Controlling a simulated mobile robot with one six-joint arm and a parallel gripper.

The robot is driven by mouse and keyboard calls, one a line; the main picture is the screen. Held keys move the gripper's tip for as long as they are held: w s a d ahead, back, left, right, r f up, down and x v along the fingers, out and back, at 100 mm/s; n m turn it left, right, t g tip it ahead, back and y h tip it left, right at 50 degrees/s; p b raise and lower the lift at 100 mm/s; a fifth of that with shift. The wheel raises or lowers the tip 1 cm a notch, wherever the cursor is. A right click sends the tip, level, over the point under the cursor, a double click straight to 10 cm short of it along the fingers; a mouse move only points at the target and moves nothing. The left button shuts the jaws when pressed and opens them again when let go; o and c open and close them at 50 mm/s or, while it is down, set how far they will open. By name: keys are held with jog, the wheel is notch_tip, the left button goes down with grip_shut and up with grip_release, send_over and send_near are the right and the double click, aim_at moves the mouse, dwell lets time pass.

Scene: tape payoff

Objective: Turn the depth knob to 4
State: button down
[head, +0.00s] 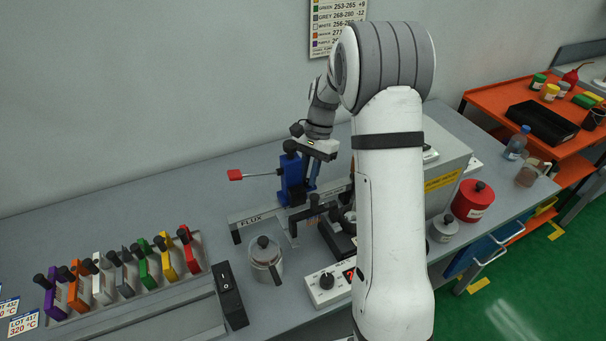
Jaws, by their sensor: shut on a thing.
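A blue upright unit (291,181) stands on the FLUX station (258,216) on the bench. A black knob (290,147) sits at its top, and a lever with a red end (235,175) sticks out to the left. My gripper (312,172) points down close against the right side of the blue unit and is shut on a part there, apparently the depth knob. My gripper and wrist hide most of that part. The depth scale and the knob's setting cannot be read in the head view.
A metal pot (265,262) and a white box with a black knob (326,287) stand in front of the station. Several coloured blocks with black handles (150,268) line the left. A red container (473,202) stands right of my arm. The bench behind the blocks is clear.

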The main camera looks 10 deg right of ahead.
jog(key=shift+s+f, duration=0.2)
jog(key=shift+s, duration=0.05)
jog(key=c, duration=1.6)
grip_release()
jog(key=shift+c, duration=0.2)
jog(key=shift+r, duration=0.1)
jog(key=shift+w+r, duration=0.1)
jog(key=shift+b+v, duration=0.45)
jog(key=shift+v, duration=3.35)
jog(key=shift+o, duration=0.4)
jog(key=shift+d, duration=0.1)
